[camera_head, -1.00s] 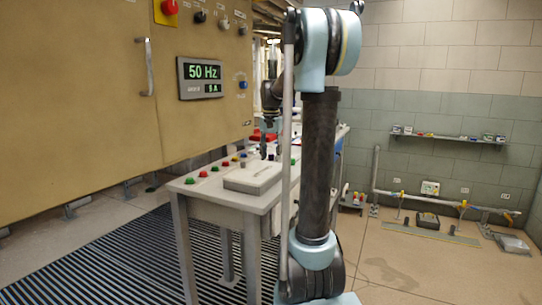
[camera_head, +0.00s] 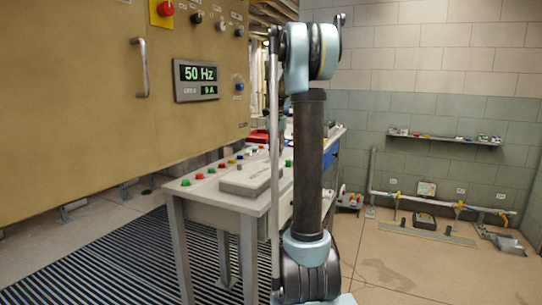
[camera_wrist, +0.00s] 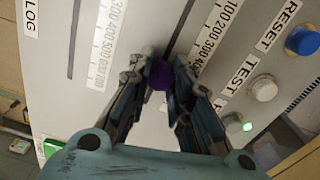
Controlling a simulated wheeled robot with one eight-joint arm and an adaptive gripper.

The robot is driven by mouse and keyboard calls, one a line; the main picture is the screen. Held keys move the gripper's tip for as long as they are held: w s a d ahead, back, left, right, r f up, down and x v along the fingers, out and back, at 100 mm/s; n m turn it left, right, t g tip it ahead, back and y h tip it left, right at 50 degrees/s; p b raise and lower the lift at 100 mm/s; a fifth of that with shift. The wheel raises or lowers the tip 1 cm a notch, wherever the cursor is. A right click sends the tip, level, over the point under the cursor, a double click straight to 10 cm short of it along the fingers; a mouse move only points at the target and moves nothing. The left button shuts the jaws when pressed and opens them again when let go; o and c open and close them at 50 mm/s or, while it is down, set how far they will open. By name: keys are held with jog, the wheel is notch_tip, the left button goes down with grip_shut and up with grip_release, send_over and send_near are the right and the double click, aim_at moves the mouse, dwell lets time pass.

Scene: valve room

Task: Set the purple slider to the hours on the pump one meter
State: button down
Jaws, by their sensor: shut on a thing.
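The purple slider (camera_wrist: 157,77) is a round knob on a grey panel, in the middle of the wrist view. My gripper (camera_wrist: 164,78) is shut on it, with a finger on each side. A dark slot (camera_wrist: 183,28) runs up from the knob. A number scale (camera_wrist: 222,40) marked 100, 200, 300 and onward lies right of this slot, and another scale (camera_wrist: 106,42) lies to its left. The fingers cover part of the scales, and I cannot tell the knob's exact reading. In the head view my arm hides the gripper. No readable hours meter shows.
Blue RESET (camera_wrist: 302,40) and white TEST (camera_wrist: 262,88) buttons and a green light (camera_wrist: 233,123) sit right of the slider. The cabinet display (camera_head: 196,80) reads 50 Hz. A grey box (camera_head: 245,180) and coloured buttons are on the table (camera_head: 205,199).

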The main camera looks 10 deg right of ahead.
jog(key=shift+w+d, duration=0.6)
jog(key=shift+w, duration=0.3)
jog(key=c, duration=1.4)
grip_release()
jog(key=shift+r, duration=0.1)
notch_tip(320, 180, up, 12)
jog(key=shift+f, duration=0.1)
